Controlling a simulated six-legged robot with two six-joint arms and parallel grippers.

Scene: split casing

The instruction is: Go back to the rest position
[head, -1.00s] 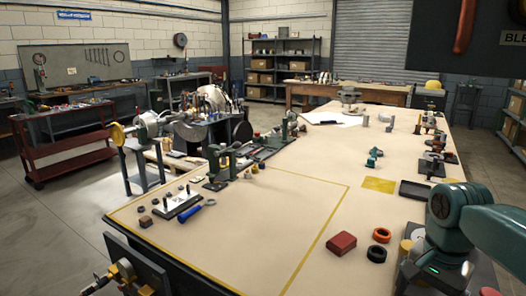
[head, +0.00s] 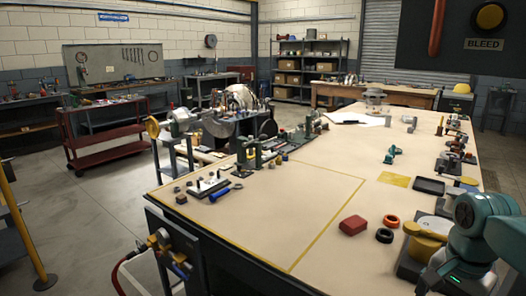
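The long workbench (head: 262,208) with a yellow taped outline fills the middle of the head view. One of my arms, teal, comes in from the right edge over the bench's right front corner. Its gripper does not show clearly. My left arm and gripper are out of view. A green part (head: 393,153) lies on the bench near its middle.
A red block (head: 352,225), an orange ring (head: 391,221) and a black ring (head: 384,236) lie near my arm. A black tray (head: 430,186) sits beyond them. A blue-handled tool (head: 219,194) lies at the left edge. The taped area is largely bare. A yellow post (head: 24,232) stands at far left.

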